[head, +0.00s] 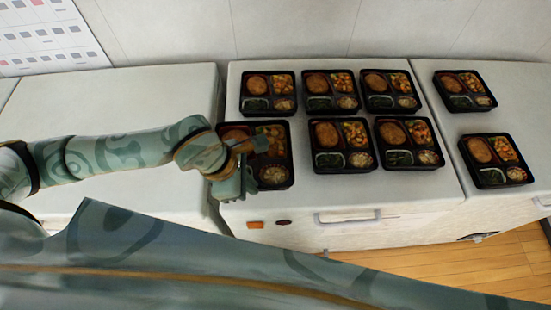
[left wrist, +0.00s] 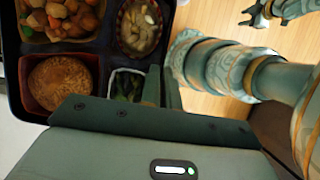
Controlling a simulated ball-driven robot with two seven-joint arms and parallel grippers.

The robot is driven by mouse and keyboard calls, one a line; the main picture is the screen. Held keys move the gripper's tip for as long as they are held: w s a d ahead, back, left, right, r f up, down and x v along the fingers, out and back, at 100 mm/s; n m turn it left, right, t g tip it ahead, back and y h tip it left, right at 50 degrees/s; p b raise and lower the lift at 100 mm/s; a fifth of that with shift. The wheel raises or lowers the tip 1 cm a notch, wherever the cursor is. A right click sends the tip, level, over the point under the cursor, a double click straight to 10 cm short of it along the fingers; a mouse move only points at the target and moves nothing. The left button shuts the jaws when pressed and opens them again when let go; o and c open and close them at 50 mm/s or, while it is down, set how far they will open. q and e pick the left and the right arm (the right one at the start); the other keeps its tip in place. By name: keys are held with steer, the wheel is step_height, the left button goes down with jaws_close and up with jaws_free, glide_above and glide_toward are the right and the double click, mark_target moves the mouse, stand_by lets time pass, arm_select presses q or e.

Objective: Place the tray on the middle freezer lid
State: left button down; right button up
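The black bento tray (head: 292,160) at my left gripper (head: 246,172) is at the front left of the middle freezer lid (head: 310,200). It holds a round brown patty, mixed vegetables, greens and a pale side dish. In the left wrist view the tray (left wrist: 110,48) fills the upper left. My left gripper (left wrist: 162,88) has its narrow fingers on either side of the tray's rim, close together and shut on it. I cannot tell whether the tray touches the lid. My right gripper (left wrist: 262,14) shows small at the top of the left wrist view, apart from the tray, its fingers seemingly spread.
Several similar trays, such as one at the front middle (head: 341,168), stand in two rows on the middle lid. Two more, one at the front (head: 492,185), stand on the right lid (head: 530,100). The left lid (head: 120,100) is bare of trays.

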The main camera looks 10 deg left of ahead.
mark_target(263, 169)
arm_select(q)
steer(key=w+f, duration=0.1)
steer(key=w, duration=0.1)
steer(key=w+d, duration=0.1)
steer(key=w, duration=0.1)
steer(key=w+f, duration=0.1)
steer(key=shift+w+d+f, duration=0.15)
steer(key=shift+w+f, duration=0.2)
steer(key=shift+w, duration=0.05)
steer(key=w+f, duration=0.2)
steer(key=f, duration=0.1)
steer(key=w+f+b, duration=0.1)
steer(key=shift+w+d+f, duration=0.2)
steer(key=shift+d+f, duration=0.05)
steer(key=shift+f, duration=0.15)
steer(key=shift+w+f, duration=0.15)
steer(key=shift+f, duration=0.75)
steer(key=shift+w+f, duration=0.1)
steer(key=shift+f, duration=0.75)
steer(key=c, duration=2)
jaws_free()
steer(key=shift+f, duration=0.2)
steer(key=o, duration=0.4)
steer(key=shift+c, duration=0.2)
steer(key=shift+r, duration=0.1)
